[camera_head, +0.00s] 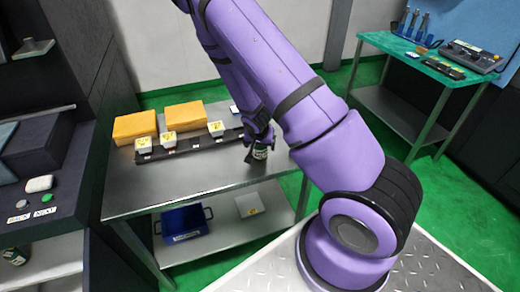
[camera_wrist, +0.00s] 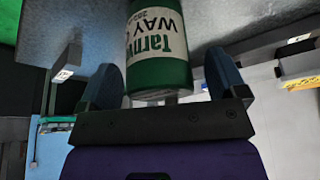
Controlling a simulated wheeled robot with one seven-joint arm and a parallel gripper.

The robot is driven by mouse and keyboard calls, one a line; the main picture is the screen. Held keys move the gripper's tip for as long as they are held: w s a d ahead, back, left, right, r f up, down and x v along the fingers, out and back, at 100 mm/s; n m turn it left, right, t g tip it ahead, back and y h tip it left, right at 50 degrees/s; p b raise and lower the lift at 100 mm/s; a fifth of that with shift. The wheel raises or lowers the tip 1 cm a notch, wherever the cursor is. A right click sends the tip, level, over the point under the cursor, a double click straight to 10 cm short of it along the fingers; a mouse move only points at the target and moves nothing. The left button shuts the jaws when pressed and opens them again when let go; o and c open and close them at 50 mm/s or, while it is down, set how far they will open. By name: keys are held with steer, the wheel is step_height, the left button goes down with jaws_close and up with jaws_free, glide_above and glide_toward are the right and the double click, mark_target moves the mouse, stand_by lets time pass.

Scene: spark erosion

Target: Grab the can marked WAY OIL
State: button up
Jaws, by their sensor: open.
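The WAY OIL can (camera_wrist: 158,45) is green with a white label reading "WAY"; it shows upside down in the wrist view. My gripper (camera_wrist: 170,80) is open, with one finger on each side of the can and visible gaps between fingers and can. In the head view the can (camera_head: 261,152) stands at the right end of the metal table, and my gripper (camera_head: 257,132) reaches it from above, partly hiding it. Whether the fingers touch the can cannot be told from the head view.
A dark rack (camera_head: 185,148) with several white yellow-marked blocks lies along the metal table (camera_head: 200,185). Two orange blocks (camera_head: 135,126) stand behind it. A blue bin (camera_head: 183,222) is on the lower shelf. The table's front is clear. A green-topped bench (camera_head: 420,62) stands at right.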

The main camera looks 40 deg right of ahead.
steer(key=shift+f, duration=0.1)
steer(key=c, duration=1.2)
steer(key=shift+r, duration=0.2)
